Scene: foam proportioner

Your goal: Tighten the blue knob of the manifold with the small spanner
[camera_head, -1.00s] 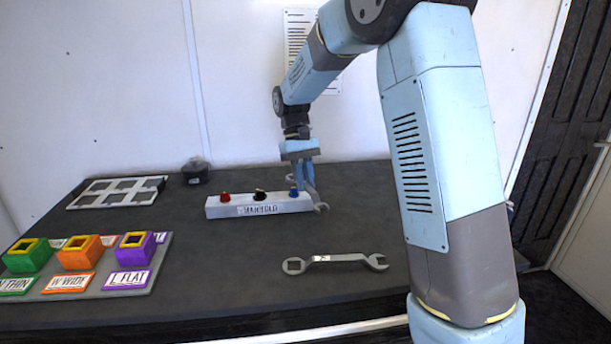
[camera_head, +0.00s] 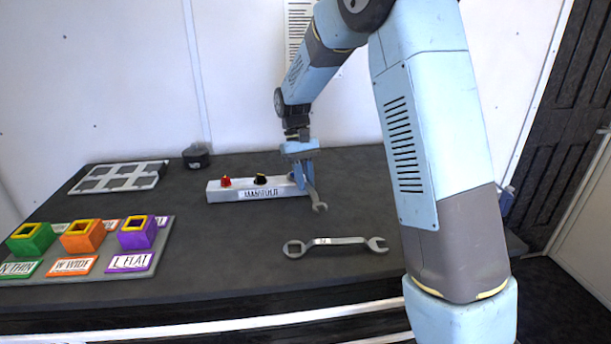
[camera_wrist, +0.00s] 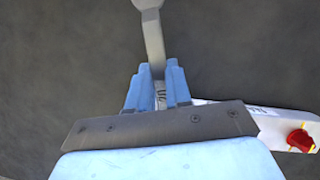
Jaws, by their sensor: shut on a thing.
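The white manifold (camera_head: 219,194) lies on the dark table, with a red knob (camera_head: 225,181) and a black knob (camera_head: 260,179) on top. Its blue knob is hidden behind my gripper at the right end. My gripper (camera_head: 307,184) is shut on the small grey spanner (camera_head: 317,202), whose open jaw points down and right, toward the front. In the wrist view the spanner (camera_wrist: 153,45) sticks out from between the blue fingers (camera_wrist: 158,88). The manifold (camera_wrist: 275,127) and red knob (camera_wrist: 300,140) show there at the lower right. I cannot tell whether the spanner touches anything.
A larger spanner (camera_head: 338,241) lies on the table in front. A grey board (camera_head: 150,264) with green, orange and purple blocks is at the front left. A pale frame (camera_head: 117,177) and a dark container (camera_head: 196,157) are at the back left. Table right of the manifold is clear.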

